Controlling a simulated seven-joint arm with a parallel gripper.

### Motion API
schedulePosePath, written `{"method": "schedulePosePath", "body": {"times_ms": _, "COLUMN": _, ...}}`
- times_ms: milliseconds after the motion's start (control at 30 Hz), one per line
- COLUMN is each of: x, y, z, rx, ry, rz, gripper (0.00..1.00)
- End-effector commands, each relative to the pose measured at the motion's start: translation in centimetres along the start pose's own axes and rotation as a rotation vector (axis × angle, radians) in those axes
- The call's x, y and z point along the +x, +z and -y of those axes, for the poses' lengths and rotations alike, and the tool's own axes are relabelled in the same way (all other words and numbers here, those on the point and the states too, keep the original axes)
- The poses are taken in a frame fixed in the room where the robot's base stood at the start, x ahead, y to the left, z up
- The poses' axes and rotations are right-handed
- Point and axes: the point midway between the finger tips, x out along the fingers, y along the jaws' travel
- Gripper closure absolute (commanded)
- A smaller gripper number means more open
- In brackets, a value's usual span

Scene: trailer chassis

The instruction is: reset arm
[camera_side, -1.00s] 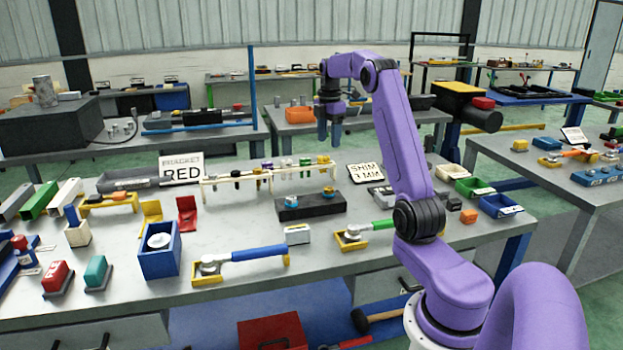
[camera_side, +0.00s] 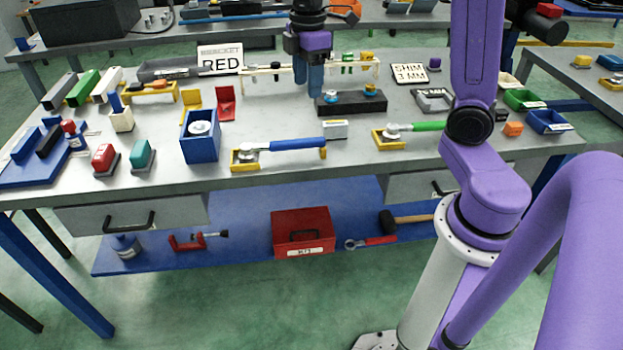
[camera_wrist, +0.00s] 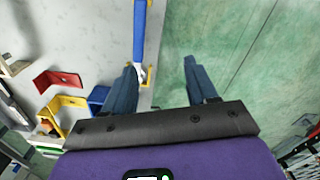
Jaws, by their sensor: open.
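My gripper (camera_side: 307,88) hangs above the bench in the side view, fingers pointing down, in front of the rail rack of small tools. In the wrist view my gripper (camera_wrist: 160,68) has its two blue fingers wide apart with nothing between them. The blue-handled wrench (camera_side: 290,144) lies on its yellow cradle below and in front of it. The wrench handle also shows in the wrist view (camera_wrist: 139,35), past the left finger. A red bracket (camera_side: 225,105) and a blue box (camera_side: 200,148) stand to the left of the gripper.
The bench (camera_side: 370,167) also carries a dark block (camera_side: 351,104) with knobs, a green-handled wrench (camera_side: 425,126) and a RED sign (camera_side: 220,60). A red toolbox (camera_side: 302,232) sits on the lower shelf. Green floor (camera_wrist: 225,50) is clear beside the bench edge.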

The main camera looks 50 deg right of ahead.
Motion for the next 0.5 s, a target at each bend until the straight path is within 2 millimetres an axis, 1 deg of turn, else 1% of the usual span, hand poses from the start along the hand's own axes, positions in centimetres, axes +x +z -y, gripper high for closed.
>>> {"method": "schedulePosePath", "body": {"times_ms": 33, "x": 0.1, "y": -0.8, "z": 2.2, "rx": -0.01, "ry": 0.0, "rz": -0.001, "gripper": 0.43}}
{"method": "schedulePosePath", "body": {"times_ms": 67, "x": 0.3, "y": -1.1, "z": 3.4, "rx": -0.009, "ry": 0.0, "rz": -0.002, "gripper": 0.43}}
{"method": "schedulePosePath", "body": {"times_ms": 100, "x": 0.5, "y": -1.5, "z": 5.0, "rx": -0.008, "ry": 0.001, "rz": -0.004, "gripper": 0.43}}
{"method": "schedulePosePath", "body": {"times_ms": 167, "x": 0.8, "y": -1.9, "z": 7.3, "rx": -0.006, "ry": 0.0, "rz": -0.006, "gripper": 0.43}}
{"method": "schedulePosePath", "body": {"times_ms": 200, "x": 1.0, "y": -2.1, "z": 8.9, "rx": -0.005, "ry": 0.0, "rz": -0.007, "gripper": 0.43}}
{"method": "schedulePosePath", "body": {"times_ms": 233, "x": 1.2, "y": -2.1, "z": 10.1, "rx": -0.004, "ry": 0.0, "rz": -0.007, "gripper": 0.43}}
{"method": "schedulePosePath", "body": {"times_ms": 300, "x": 1.6, "y": -2.0, "z": 12.8, "rx": -0.003, "ry": -0.001, "rz": -0.01, "gripper": 0.43}}
{"method": "schedulePosePath", "body": {"times_ms": 367, "x": 2.0, "y": -1.7, "z": 15.0, "rx": -0.001, "ry": -0.001, "rz": -0.012, "gripper": 0.43}}
{"method": "schedulePosePath", "body": {"times_ms": 400, "x": 2.3, "y": -1.4, "z": 16.4, "rx": 0.0, "ry": -0.002, "rz": -0.013, "gripper": 0.43}}
{"method": "schedulePosePath", "body": {"times_ms": 500, "x": 3.1, "y": -0.2, "z": 19.7, "rx": 0.002, "ry": -0.005, "rz": -0.016, "gripper": 0.43}}
